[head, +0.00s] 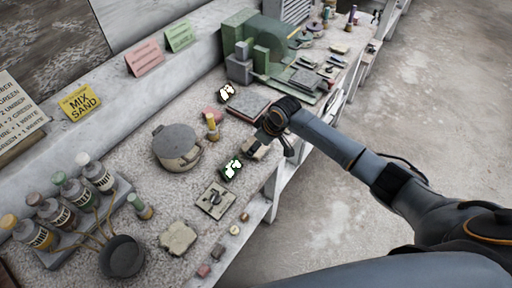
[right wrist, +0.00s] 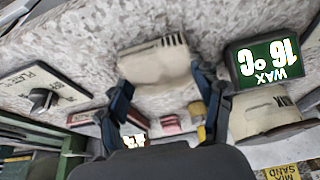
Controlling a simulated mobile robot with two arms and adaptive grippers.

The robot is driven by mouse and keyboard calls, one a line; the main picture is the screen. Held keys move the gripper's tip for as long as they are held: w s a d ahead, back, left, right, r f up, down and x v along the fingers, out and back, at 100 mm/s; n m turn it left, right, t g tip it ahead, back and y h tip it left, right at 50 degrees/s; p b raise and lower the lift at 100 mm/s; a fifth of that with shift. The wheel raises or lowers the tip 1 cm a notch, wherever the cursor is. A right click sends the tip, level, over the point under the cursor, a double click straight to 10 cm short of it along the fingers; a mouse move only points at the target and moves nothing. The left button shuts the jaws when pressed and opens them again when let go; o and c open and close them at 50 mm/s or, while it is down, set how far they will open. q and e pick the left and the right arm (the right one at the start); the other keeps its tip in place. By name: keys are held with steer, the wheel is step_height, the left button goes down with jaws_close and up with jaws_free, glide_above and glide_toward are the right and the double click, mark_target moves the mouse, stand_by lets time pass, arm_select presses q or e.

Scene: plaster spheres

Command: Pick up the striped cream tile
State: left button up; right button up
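The striped cream tile (right wrist: 155,60) lies on the speckled bench, with dark stripes near its upper right corner in the right wrist view. In the head view only a small part of it (head: 251,149) shows beside my right gripper (head: 268,146). In the right wrist view my right gripper (right wrist: 162,78) is open, with its two fingers spread toward the tile's two sides. I cannot tell whether the fingertips touch it. My left gripper is in neither view.
A green display (right wrist: 263,62) stands close beside the tile; it also shows in the head view (head: 232,169). A plate with a dark knob (right wrist: 45,98) lies on the other side. A lidded pot (head: 177,147) and a grey-red block (head: 247,104) are near.

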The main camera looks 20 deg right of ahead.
steer(key=c, duration=0.5)
steer(key=shift+c, duration=0.2)
steer(key=shift+r, duration=0.1)
